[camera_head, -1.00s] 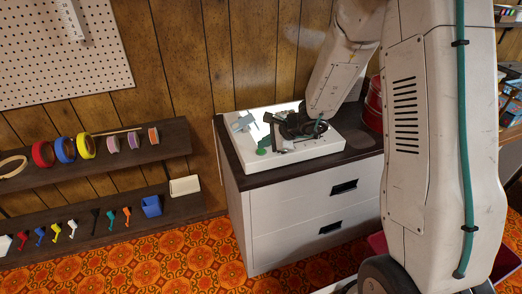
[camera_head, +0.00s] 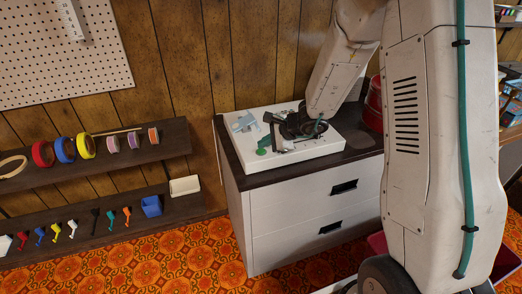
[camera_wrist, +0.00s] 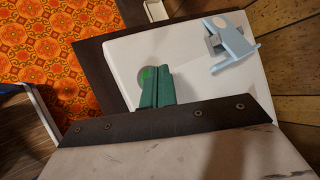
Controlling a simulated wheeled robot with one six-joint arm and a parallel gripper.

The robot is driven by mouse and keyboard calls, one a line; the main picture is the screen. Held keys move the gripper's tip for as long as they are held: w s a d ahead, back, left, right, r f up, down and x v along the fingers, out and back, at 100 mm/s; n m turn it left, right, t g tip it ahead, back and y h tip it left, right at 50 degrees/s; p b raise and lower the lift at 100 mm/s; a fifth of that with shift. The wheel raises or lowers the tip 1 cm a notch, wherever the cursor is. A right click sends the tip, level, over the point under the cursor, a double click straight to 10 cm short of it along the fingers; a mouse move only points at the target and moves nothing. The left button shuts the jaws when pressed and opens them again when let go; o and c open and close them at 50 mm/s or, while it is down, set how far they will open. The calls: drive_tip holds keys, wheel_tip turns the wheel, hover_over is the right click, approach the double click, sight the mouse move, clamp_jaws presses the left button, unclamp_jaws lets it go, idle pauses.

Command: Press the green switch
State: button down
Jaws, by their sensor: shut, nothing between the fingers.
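The green switch (camera_head: 262,152) is a small green round piece on the left part of a white board (camera_head: 310,158) on top of a cabinet. In the wrist view only part of the green switch (camera_wrist: 143,74) shows, beside and behind my fingertips. My gripper (camera_head: 266,142) has teal fingers, shut together and empty, pointing at the switch. In the wrist view the gripper (camera_wrist: 157,86) overlaps the switch's right side. I cannot tell whether the fingertips touch it.
A light blue lever-like fixture (camera_head: 247,123) stands on the board's back left, to the right of my fingers in the wrist view (camera_wrist: 232,44). A red container (camera_head: 373,105) stands at the cabinet's right. Wall shelves (camera_head: 90,165) hold tape rolls and small coloured items. Patterned floor is clear at left.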

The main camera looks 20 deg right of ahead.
sight(264, 151)
drive_tip(key=shift+r, duration=3)
